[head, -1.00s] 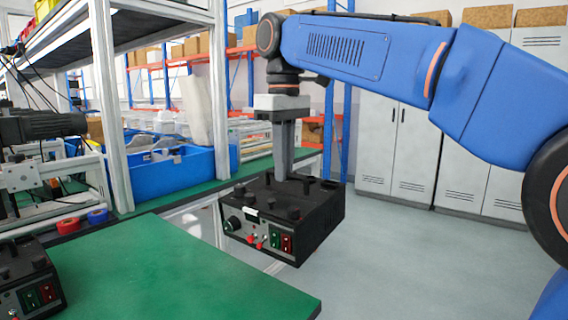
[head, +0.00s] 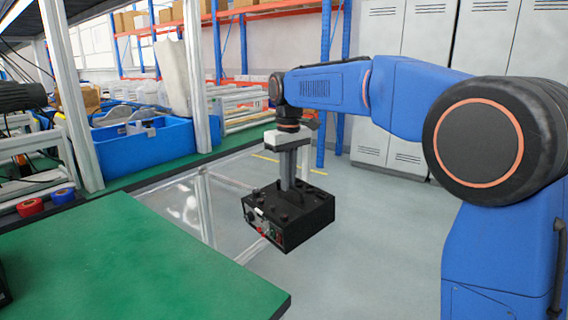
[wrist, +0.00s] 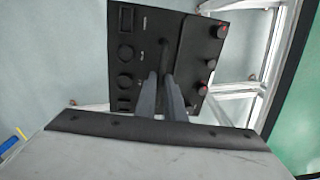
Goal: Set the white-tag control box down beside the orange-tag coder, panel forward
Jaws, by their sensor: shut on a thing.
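The control box (head: 308,224) is black, with knobs on top and red and green switches on its panel; a small white tag shows by the panel. My gripper (head: 288,186) is shut on the handle on its top and holds it in the air, right of the green table's edge. The panel faces the front left. In the wrist view, the fingers (wrist: 162,92) close on the handle of the box (wrist: 190,45). Only a dark sliver of another box (head: 3,286) shows at the left edge of the head view; its tag is out of view.
The green table top (head: 130,260) is clear in its visible part. Red tape (head: 30,207) and blue tape (head: 62,195) lie at its back left. A metal post (head: 70,100) and a blue bin (head: 145,150) stand behind. Open floor lies right of the table.

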